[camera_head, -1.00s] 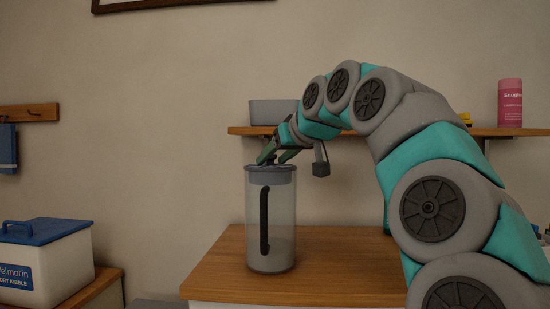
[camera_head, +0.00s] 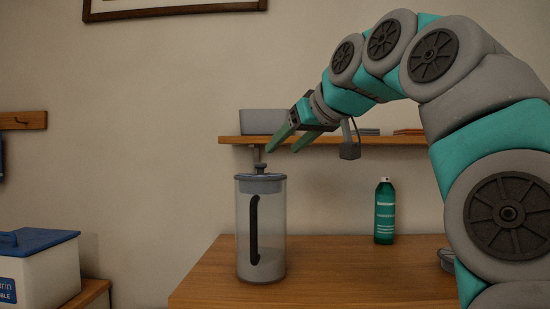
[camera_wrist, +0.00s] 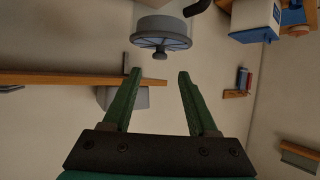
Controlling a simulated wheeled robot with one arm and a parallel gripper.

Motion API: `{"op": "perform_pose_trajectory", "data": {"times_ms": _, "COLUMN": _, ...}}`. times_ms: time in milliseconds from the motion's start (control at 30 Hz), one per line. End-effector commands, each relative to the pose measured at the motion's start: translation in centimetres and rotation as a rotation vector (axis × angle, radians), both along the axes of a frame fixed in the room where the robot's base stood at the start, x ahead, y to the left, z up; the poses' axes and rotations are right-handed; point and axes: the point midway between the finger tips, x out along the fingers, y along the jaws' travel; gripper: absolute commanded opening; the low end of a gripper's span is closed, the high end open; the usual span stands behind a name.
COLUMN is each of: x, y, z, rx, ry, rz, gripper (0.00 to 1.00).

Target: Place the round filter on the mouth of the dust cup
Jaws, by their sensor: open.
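The clear dust cup (camera_head: 243,228) stands upright on the wooden counter, with a dark handle on its side. The grey round filter (camera_head: 259,184), with a small dark knob on top, sits on the cup's mouth and looks level. In the wrist view the filter (camera_wrist: 162,40) shows beyond my fingertips, with its knob pointing towards me. My gripper (camera_head: 281,144) is open and empty, above and to the right of the knob and apart from it. In the wrist view my gripper (camera_wrist: 157,73) has its two green fingers spread with nothing between them.
A green spray can (camera_head: 385,212) stands on the wooden counter (camera_head: 330,275) right of the cup. A wall shelf (camera_head: 380,140) with a grey bin (camera_head: 262,121) runs behind my gripper. A white box with a blue lid (camera_head: 38,243) stands at left. The counter between cup and can is clear.

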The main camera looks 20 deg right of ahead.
Motion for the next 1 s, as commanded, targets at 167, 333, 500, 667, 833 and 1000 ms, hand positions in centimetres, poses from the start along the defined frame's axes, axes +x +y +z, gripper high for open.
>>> {"op": "perform_pose_trajectory", "data": {"times_ms": 167, "x": -1.5, "y": -0.4, "z": 0.8, "rx": 0.0, "ry": -0.002, "rz": -0.001, "gripper": 0.59}}
{"op": "perform_pose_trajectory", "data": {"times_ms": 333, "x": -1.6, "y": -0.4, "z": 0.8, "rx": 0.0, "ry": 0.0, "rz": -0.001, "gripper": 0.59}}
{"op": "perform_pose_trajectory", "data": {"times_ms": 500, "x": -1.6, "y": 0.1, "z": -0.1, "rx": -0.008, "ry": 0.021, "rz": 0.005, "gripper": 0.59}}
{"op": "perform_pose_trajectory", "data": {"times_ms": 667, "x": -1.8, "y": 2.1, "z": -4.0, "rx": -0.037, "ry": 0.114, "rz": 0.024, "gripper": 0.59}}
{"op": "perform_pose_trajectory", "data": {"times_ms": 833, "x": -3.1, "y": 4.7, "z": -11.1, "rx": -0.078, "ry": 0.269, "rz": 0.042, "gripper": 0.59}}
{"op": "perform_pose_trajectory", "data": {"times_ms": 1000, "x": -5.6, "y": 6.4, "z": -19.3, "rx": -0.12, "ry": 0.439, "rz": 0.039, "gripper": 0.59}}
